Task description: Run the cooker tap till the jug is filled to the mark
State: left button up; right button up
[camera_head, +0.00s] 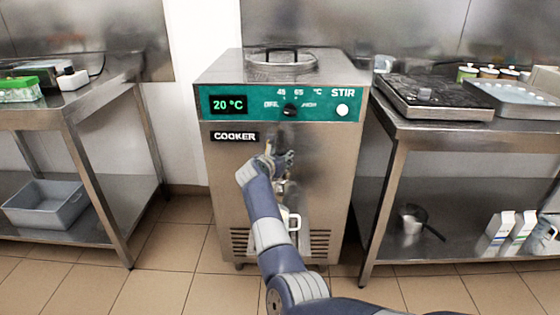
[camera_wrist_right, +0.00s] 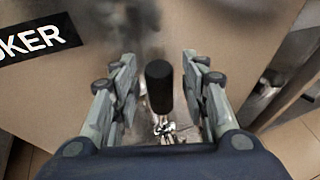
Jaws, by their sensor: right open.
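The cooker (camera_head: 225,175) is a steel cabinet with a green panel reading 20 °C. My right gripper (camera_head: 275,152) is at its front, below the panel. The wrist view shows this gripper (camera_wrist_right: 160,66) open, with the black tap handle (camera_wrist_right: 159,82) standing between its fingers, with gaps on both sides. Bright metal of the tap (camera_wrist_right: 163,127) shows below the handle. In the head view the tap is mostly hidden by my arm. A pale jug (camera_head: 296,222) shows partly behind my forearm, low on the cooker's front; its mark and any liquid cannot be made out. My left gripper is not in view.
A steel table (camera_head: 400,160) on the right holds a hob (camera_head: 435,95) and a tray (camera_head: 510,98); cartons (camera_head: 500,228) and a pot (camera_head: 412,215) are on its lower shelf. A left table (camera_head: 90,170) has a grey bin (camera_head: 45,205) below. Tiled floor between is clear.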

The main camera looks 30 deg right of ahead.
notch_tip(320, 180, up, 9)
jog(key=shift+r, duration=0.1)
dwell(1.4)
